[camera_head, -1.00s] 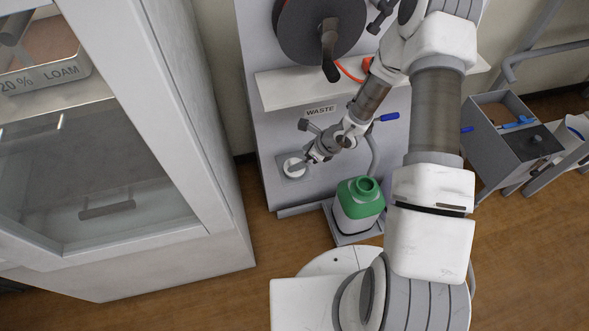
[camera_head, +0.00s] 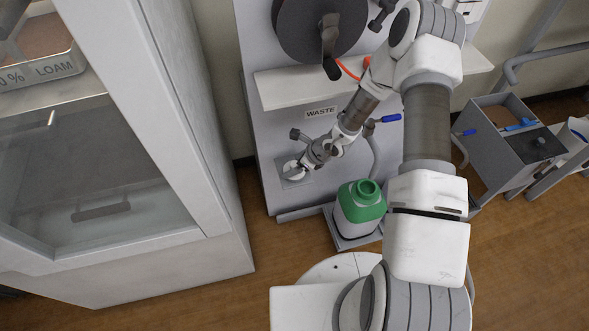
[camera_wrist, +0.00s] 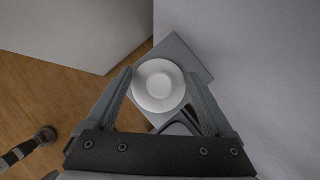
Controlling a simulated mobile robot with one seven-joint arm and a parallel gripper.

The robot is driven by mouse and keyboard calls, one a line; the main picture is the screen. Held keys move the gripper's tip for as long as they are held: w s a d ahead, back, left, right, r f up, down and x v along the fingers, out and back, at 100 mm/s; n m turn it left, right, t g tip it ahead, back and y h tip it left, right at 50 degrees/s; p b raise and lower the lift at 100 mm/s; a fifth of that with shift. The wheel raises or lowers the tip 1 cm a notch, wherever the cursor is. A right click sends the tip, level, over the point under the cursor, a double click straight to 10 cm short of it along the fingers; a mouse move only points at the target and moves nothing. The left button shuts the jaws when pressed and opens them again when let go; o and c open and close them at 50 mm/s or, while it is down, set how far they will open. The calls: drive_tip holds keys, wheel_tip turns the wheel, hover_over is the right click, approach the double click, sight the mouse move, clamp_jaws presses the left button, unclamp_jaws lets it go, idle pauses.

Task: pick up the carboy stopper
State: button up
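The carboy stopper (camera_wrist: 159,82) is a white round cap with a raised middle, on a small grey square holder (camera_wrist: 180,52) by the panel. It also shows in the head view (camera_head: 291,172), partly hidden by my gripper (camera_head: 300,164). In the wrist view my gripper (camera_wrist: 160,76) is open, with one finger on each side of the stopper. Whether the fingers touch it, I cannot tell. The carboy (camera_head: 361,207), white with a green top and an open neck, stands on a low grey tray (camera_head: 347,240) to the lower right.
A white cabinet (camera_head: 205,130) with a glass front stands at the left. The grey panel holds a WASTE label (camera_head: 320,112), a white shelf (camera_head: 290,88) and a blue-handled valve (camera_head: 390,118). A grey bin (camera_head: 512,140) stands at the right. Wooden floor is free between cabinet and carboy.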

drive_tip(key=c, duration=0.9)
clamp_jaws()
drive_tip(key=shift+r, duration=0.2)
